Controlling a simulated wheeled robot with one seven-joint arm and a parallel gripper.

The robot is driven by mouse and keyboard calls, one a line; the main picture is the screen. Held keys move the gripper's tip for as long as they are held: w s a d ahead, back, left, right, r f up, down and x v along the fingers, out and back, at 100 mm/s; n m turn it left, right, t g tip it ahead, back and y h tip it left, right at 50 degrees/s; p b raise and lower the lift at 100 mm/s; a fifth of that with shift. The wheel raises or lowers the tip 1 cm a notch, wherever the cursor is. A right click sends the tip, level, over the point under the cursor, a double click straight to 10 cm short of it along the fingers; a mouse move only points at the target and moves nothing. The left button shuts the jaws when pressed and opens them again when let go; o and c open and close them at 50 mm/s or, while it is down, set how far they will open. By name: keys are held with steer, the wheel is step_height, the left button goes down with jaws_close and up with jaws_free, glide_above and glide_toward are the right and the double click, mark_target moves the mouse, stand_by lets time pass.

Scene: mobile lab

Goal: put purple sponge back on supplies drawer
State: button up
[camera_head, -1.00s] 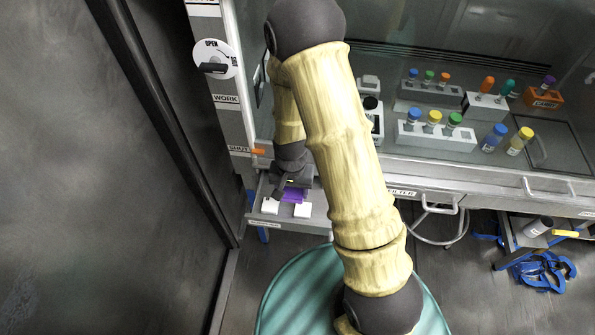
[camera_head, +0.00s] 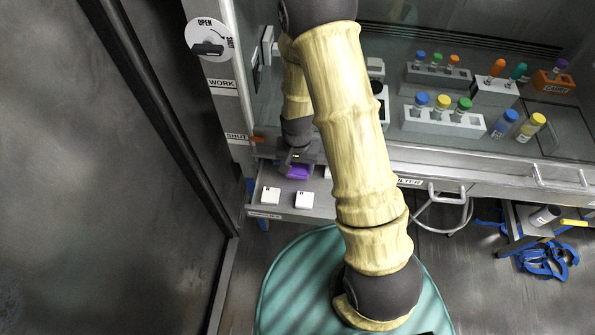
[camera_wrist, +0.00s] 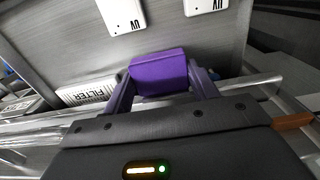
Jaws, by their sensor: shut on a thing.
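The purple sponge (camera_head: 298,172) is between the fingers of my gripper (camera_head: 297,163). In the wrist view the sponge (camera_wrist: 158,73) is a purple block with a finger at each side, and my gripper (camera_wrist: 162,88) is shut on it. The open supplies drawer (camera_head: 325,208) is a shallow grey tray at the cabinet's left end. The sponge is over its back part, behind two white UV blocks. I cannot tell whether the sponge touches the drawer floor. My arm hides part of the drawer's right side.
Two white UV blocks, left (camera_head: 270,195) and right (camera_head: 303,199), lie in the drawer. The cabinet's front edge (camera_head: 465,176) runs close behind. Vial racks (camera_head: 442,121) stand inside the cabinet. A dark wall (camera_head: 95,190) is at left. Bare drawer floor shows around the blocks.

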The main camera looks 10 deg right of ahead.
mark_target(297, 165)
steer(key=shift+s+r, duration=0.1)
step_height(297, 165, down, 4)
steer(key=b, duration=0.3)
steer(key=shift+a+r, duration=0.1)
steer(key=shift+r, duration=0.15)
steer(key=shift+w+f, duration=0.2)
steer(key=shift+f, duration=0.1)
steer(key=shift+w+d, duration=0.2)
steer(key=shift+w, duration=0.15)
steer(key=shift+s, duration=0.1)
steer(key=o, duration=0.7)
steer(key=shift+c, duration=0.2)
steer(key=shift+o, duration=1.1)
steer(key=shift+w, duration=0.2)
